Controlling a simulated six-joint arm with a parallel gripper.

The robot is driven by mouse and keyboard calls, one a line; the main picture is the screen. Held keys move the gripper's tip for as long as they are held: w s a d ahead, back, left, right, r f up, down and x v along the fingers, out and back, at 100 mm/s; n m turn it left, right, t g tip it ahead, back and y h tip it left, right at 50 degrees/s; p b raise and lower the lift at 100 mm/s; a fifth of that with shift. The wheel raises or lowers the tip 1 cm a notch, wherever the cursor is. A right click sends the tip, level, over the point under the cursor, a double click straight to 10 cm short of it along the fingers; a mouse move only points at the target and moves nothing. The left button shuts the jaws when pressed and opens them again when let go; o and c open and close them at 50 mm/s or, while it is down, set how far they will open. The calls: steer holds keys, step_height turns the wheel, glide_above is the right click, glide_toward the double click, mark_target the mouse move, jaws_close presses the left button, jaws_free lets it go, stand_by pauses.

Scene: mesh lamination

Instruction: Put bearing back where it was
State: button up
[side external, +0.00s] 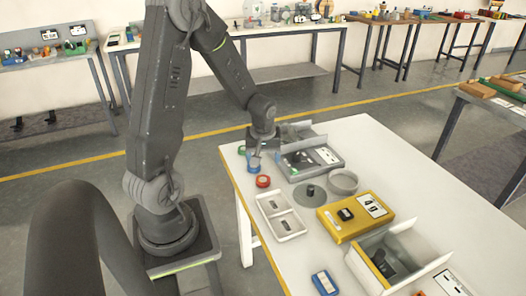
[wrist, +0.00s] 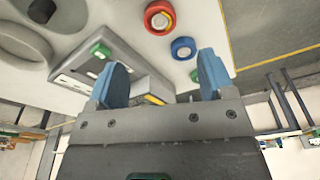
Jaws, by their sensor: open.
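No part is clearly identifiable as the bearing. Candidates are the small round red part with a yellow and dark centre (wrist: 159,17), and the blue ring-like part (wrist: 183,48). The red part also shows near the table's left edge in the side view (side external: 263,181). In the side view my gripper (side external: 254,160) is low over the table's far left corner, just beyond the red part. The blue part is hard to separate from my blue fingers there.
A grey fixture box (side external: 308,163) with an upright plate stands right of my gripper. A small green part (wrist: 195,75) lies near the table edge.

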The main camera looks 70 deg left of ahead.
steer(key=d+r+m+t, duration=0.2)
steer(key=d+r+m, duration=0.3)
steer(key=d+r, duration=0.6)
steer(key=s+d+r+m+t+h, duration=0.1)
steer(key=s+d+r+m+t, duration=0.2)
steer(key=s+d+r+m, duration=0.5)
steer(key=s+d+r, duration=0.1)
steer(key=d, duration=0.1)
steer(key=shift+d+r+h, duration=0.2)
steer(key=shift+d+h, duration=0.1)
steer(key=shift+d, duration=0.1)
